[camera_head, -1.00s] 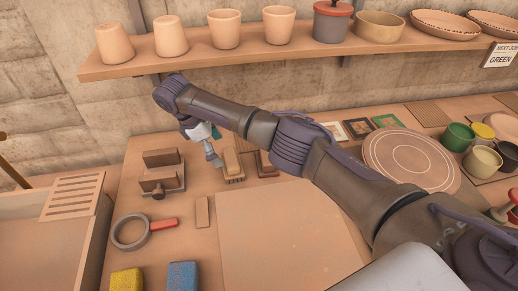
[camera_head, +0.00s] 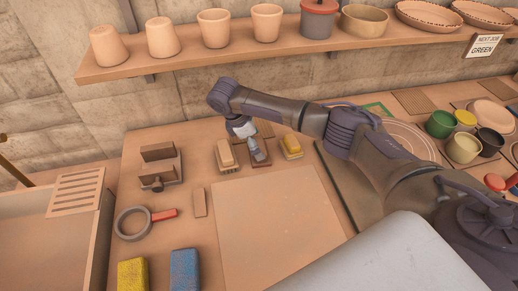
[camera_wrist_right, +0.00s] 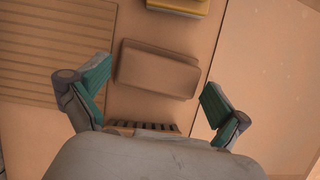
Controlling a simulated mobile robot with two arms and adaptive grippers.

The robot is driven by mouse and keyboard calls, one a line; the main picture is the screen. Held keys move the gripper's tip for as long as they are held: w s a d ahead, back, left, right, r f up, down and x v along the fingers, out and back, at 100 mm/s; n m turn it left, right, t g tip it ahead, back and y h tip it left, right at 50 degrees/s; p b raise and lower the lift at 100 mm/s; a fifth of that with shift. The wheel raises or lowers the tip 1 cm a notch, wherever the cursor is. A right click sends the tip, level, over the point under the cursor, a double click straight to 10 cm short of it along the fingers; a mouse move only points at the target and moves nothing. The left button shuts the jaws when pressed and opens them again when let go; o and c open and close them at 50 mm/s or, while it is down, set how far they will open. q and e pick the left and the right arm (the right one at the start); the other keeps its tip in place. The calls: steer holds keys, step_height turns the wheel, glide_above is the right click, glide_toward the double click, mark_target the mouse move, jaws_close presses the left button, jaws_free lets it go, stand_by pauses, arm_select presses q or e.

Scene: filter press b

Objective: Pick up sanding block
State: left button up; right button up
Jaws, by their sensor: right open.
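A plain brown block, which looks like the sanding block, shows in the right wrist view (camera_wrist_right: 157,70), lying between and just beyond my spread fingers. In the head view my right gripper (camera_head: 255,152) hangs over it and hides most of it. In the right wrist view my right gripper (camera_wrist_right: 157,78) is open and empty, one teal-padded finger on each side of the block. I cannot tell how high the fingers are above it. My left gripper is not in view.
A bristled brush (camera_head: 227,155) lies just left of the block, a yellow-topped block (camera_head: 291,146) to its right. A large board (camera_head: 275,225) lies in front. A shelf (camera_head: 190,65) with pots runs above. Yellow (camera_head: 132,274) and blue (camera_head: 184,269) sponges lie at the front.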

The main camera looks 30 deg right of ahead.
mark_target(262, 146)
steer(key=shift+x, duration=0.95)
steer(key=shift+c, duration=0.3)
steer(key=c, duration=0.8)
steer(key=shift+r, duration=0.1)
steer(key=shift+c, duration=0.2)
steer(key=shift+w+r, duration=0.1)
steer(key=shift+r, duration=0.3)
steer(key=r, duration=0.3)
steer(key=shift+s+d+r+b, duration=0.25)
steer(key=shift+s+r+b, duration=0.05)
steer(key=shift+s+b, duration=0.1)
steer(key=s+d+r, duration=0.5)
steer(key=s+r, duration=0.1)
steer(key=s, duration=0.3)
steer(key=shift+s+r+p, duration=0.25)
steer(key=shift+p, duration=0.05)
steer(key=shift+d, duration=0.15)
